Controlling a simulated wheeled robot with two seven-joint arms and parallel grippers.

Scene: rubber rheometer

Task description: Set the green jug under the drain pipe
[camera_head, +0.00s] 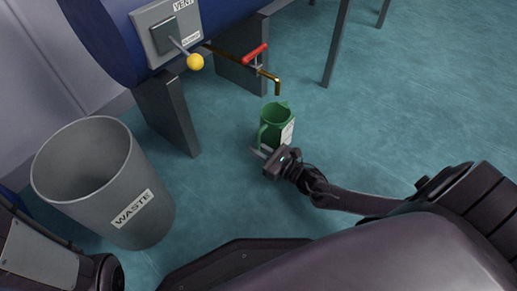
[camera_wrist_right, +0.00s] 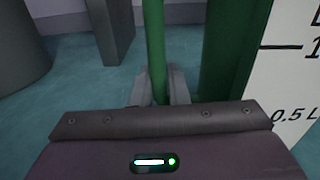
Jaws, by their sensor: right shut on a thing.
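The green jug (camera_head: 276,126) is upright, with a white scale label on its side. In the head view its open top shows just below the bent end of the brass drain pipe (camera_head: 277,85); I cannot tell whether its mouth is straight under the outlet or its base touches the floor. My right gripper (camera_head: 262,151) is shut on the jug's handle. In the right wrist view the green handle (camera_wrist_right: 156,50) stands upright between the fingertips (camera_wrist_right: 160,88), with the jug body (camera_wrist_right: 226,50) just right of it. My left gripper is not in view.
A red-handled valve (camera_head: 255,53) sits on the pipe. The blue tank (camera_head: 110,40) has a vent lever with a yellow knob (camera_head: 195,62) and stands on grey supports (camera_head: 168,115). A grey waste bin (camera_head: 130,195) stands at left. The teal floor at right is largely clear.

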